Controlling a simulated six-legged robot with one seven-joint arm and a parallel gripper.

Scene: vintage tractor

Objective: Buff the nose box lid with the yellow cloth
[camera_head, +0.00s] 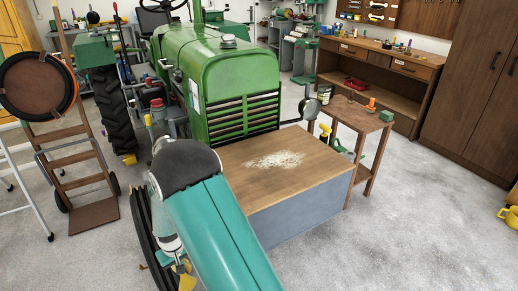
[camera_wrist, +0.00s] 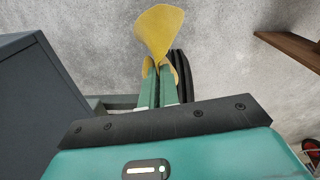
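The nose box (camera_head: 300,218) stands in front of the green tractor, with grey sides and a flat brown wooden lid (camera_head: 320,165). A pale, dusty patch (camera_head: 275,160) lies near the middle of the lid. In the wrist view, my gripper (camera_wrist: 159,82) has its green fingers closed on the narrow end of the yellow cloth (camera_wrist: 160,28), which fans out beyond the tips. The cloth (camera_head: 186,278) shows partly in the head view, low beside the box's left side and apart from the lid. My arm hides most of the gripper there. The grey box side (camera_wrist: 40,95) shows in the wrist view.
Dark tyres (camera_head: 148,235) stand left of the box, close to my gripper. The tractor (camera_head: 225,85) rises behind the lid. A small wooden side table (camera_head: 352,112) with cans and tools stands right of it. Open concrete floor (camera_head: 420,220) lies to the right.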

